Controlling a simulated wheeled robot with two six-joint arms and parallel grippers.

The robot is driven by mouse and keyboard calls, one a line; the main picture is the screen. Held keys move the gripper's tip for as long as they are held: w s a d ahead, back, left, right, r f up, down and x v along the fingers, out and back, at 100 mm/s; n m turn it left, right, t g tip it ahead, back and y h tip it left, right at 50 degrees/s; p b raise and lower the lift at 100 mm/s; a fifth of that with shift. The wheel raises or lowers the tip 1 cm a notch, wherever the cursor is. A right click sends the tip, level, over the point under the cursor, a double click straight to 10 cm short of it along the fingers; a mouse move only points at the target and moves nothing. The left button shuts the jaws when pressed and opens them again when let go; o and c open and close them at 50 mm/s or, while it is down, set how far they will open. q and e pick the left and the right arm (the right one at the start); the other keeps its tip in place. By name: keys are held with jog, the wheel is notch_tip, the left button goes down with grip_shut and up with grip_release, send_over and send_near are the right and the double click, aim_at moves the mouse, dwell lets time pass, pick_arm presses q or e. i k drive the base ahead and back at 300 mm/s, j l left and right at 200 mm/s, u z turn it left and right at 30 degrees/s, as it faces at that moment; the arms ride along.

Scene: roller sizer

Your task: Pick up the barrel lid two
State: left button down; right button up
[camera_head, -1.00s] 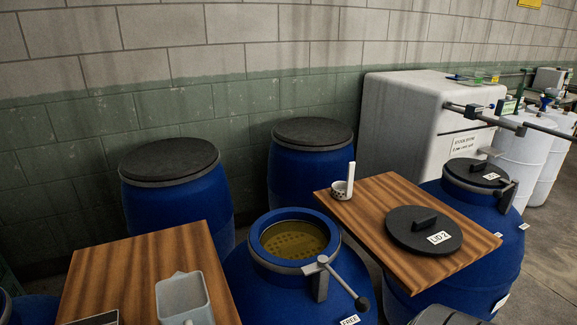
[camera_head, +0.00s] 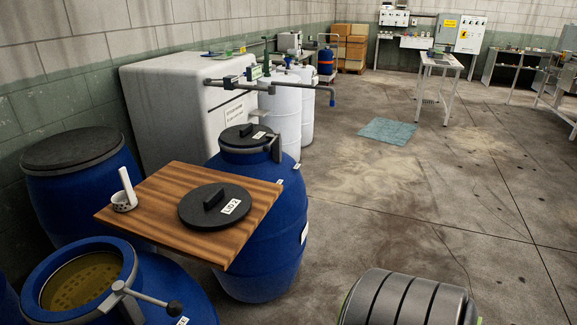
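The barrel lid two (camera_head: 213,217) is a flat, dark grey round disc with a raised bar handle and a white label reading LID 2. It lies flat, handle up, on the right part of a wooden board (camera_head: 150,219) in the left half of the picture. Nothing covers it. Neither of my grippers is in view, so I cannot see whether they are open or shut.
An open blue barrel (camera_head: 180,285) with a lever clamp stands front left. A lidded blue barrel (camera_head: 275,225) stands beside the board's right edge. A white cup with an upright stick (camera_head: 125,190) sits on the board. A white tank (camera_head: 170,110) stands behind.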

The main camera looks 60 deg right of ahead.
aim_at(216, 204)
jog(key=z, duration=1.35)
jog(key=i+l+u, duration=0.1)
jog(key=u, duration=0.3)
jog(key=i+l+u, duration=0.1)
jog(key=l+u, duration=0.25)
jog(key=i+u, duration=0.1)
jog(key=u, duration=0.3)
jog(key=i+l+u, duration=0.15)
jog(key=l+u, duration=0.2)
jog(key=l, duration=0.9)
jog(key=l+u, duration=0.3)
jog(key=l, duration=0.95)
